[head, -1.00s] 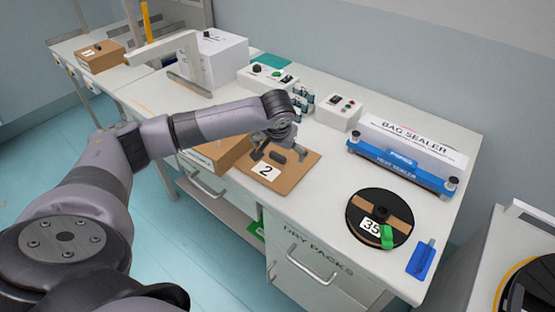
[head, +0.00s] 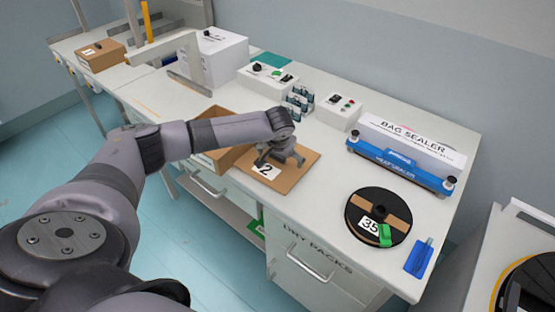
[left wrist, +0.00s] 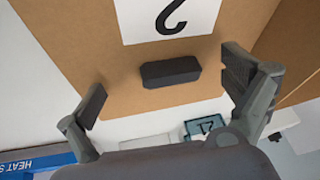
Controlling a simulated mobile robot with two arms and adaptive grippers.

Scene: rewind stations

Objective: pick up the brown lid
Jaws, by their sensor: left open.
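The brown lid (head: 297,180) lies flat on the white bench in the head view, with a white label "2" and a dark handle. In the left wrist view the lid (left wrist: 100,50) fills most of the picture, and its black handle (left wrist: 170,71) lies between my fingers. My left gripper (head: 278,158) is over the lid, and its open fingers also show in the left wrist view (left wrist: 165,85), apart from the handle on both sides. In the head view the gripper hides the handle. My right gripper is not in view.
An open brown box (head: 225,156) stands left of the lid. A black reel (head: 378,217) labelled 35, a blue bag sealer (head: 400,168) and a control box (head: 338,112) stand to the right.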

